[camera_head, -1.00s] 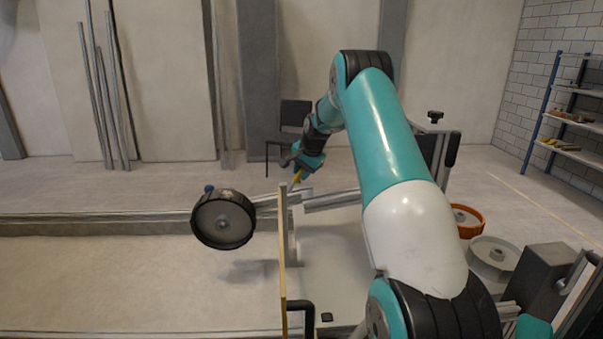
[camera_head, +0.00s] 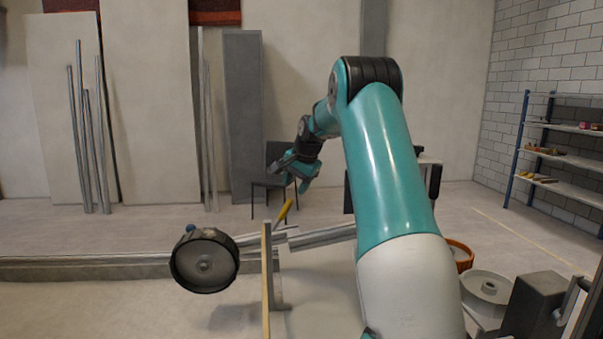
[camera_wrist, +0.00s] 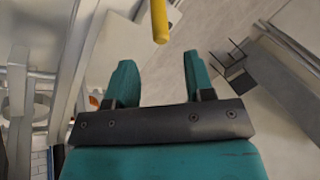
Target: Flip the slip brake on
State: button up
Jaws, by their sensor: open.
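A yellow handle (camera_head: 285,211), which looks like the slip brake lever, stands tilted beside the metal rail, beyond a wooden upright. In the wrist view the yellow handle (camera_wrist: 159,20) enters from the top, ahead of and roughly centred between my fingers, with its rounded end towards me. My gripper (camera_head: 302,182) is just above and right of the handle's upper end. In the wrist view my gripper (camera_wrist: 160,70) has its two teal fingers apart, with nothing between them. The handle's base is out of the wrist view and hard to make out in the head view.
The wooden upright (camera_head: 267,285) stands close to the handle. A dark chair (camera_head: 270,180) is behind my gripper. An orange ring (camera_head: 461,253) and a grey wheel (camera_head: 487,287) lie at right.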

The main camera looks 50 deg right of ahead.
jog(key=v, duration=0.7)
jog(key=shift+b, duration=0.35)
jog(key=shift+w+f, duration=0.1)
jog(key=shift+w, duration=0.05)
jog(key=c, duration=0.5)
jog(key=w+a+n+p, duration=0.1)
jog(key=w, duration=0.1)
jog(key=w+a+f+n+g+h+p, duration=0.1)
jog(key=w+n, duration=0.1)
jog(key=w+a+f+n+h+p, duration=0.1)
jog(key=w+a+p, duration=0.1)
jog(key=w, duration=0.1)
jog(key=shift+g, duration=0.4)
grip_shut()
jog(key=n+g+h+p, duration=0.25)
jog(key=n+p, duration=0.25)
jog(key=p, duration=0.3)
send_over(281, 216)
jog(key=w+a, duration=0.1)
jog(key=a, duration=0.1)
notch_tip(281, 216, down, 10)
jog(key=shift+s+d+f+p, duration=0.2)
jog(key=shift+d+f+p, duration=0.25)
jog(key=shift+d+f, duration=0.2)
